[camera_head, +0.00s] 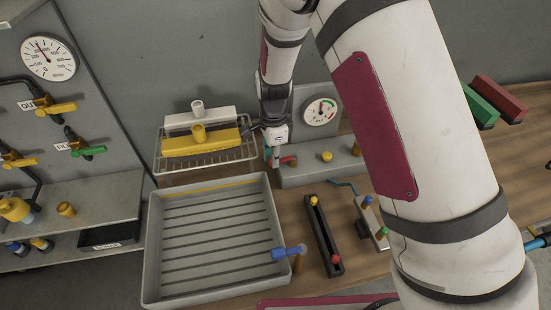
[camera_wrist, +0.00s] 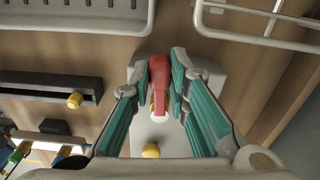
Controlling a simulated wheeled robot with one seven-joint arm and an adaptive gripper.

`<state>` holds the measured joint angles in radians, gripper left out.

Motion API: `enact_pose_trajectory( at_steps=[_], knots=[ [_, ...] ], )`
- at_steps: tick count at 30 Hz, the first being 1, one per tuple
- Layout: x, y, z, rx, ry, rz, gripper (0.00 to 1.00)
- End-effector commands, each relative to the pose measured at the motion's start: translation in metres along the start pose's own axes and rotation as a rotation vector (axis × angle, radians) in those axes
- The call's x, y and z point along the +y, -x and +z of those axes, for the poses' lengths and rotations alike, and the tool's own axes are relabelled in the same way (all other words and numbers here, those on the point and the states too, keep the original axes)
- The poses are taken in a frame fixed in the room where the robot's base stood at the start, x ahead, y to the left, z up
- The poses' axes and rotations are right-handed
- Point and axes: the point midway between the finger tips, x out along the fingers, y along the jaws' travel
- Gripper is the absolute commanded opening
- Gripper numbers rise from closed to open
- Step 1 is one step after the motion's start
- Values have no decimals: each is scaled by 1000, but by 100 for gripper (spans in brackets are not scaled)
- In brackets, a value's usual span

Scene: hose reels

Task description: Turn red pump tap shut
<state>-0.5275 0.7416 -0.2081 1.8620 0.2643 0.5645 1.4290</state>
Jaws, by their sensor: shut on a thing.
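The red pump tap (camera_head: 288,160) sits at the left end of a grey box (camera_head: 313,175) on the wooden bench. In the wrist view its red lever (camera_wrist: 160,80) lies between the two green-sided fingers, pointing along them. My gripper (camera_head: 272,155) is over the tap and shut on it; it also shows in the wrist view (camera_wrist: 162,75). A yellow knob (camera_head: 327,156) is on the same box, right of the tap. The tap's base is partly hidden by my gripper.
A wire rack (camera_head: 207,160) with a yellow block stands left of my gripper. A grey tray (camera_head: 155,235) with a blue tap (camera_head: 287,252) is in front. A gauge (camera_head: 320,112) is behind the box. My arm hides part of the right bench.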

Motion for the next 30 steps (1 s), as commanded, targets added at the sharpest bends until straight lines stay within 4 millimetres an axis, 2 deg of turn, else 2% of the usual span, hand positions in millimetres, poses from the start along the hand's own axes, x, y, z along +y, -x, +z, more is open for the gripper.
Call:
enact_pose_trajectory(
  at_steps=[9,23,24,26,30],
  knots=[
    [-6,1,-1,1,-95,-2,0],
    [-8,1,-2,1,-108,-3,0],
    [-8,1,-2,1,-108,-4,21],
    [-8,1,-1,1,-108,-3,34],
    [-7,0,-1,0,-107,-2,37]
  ],
)
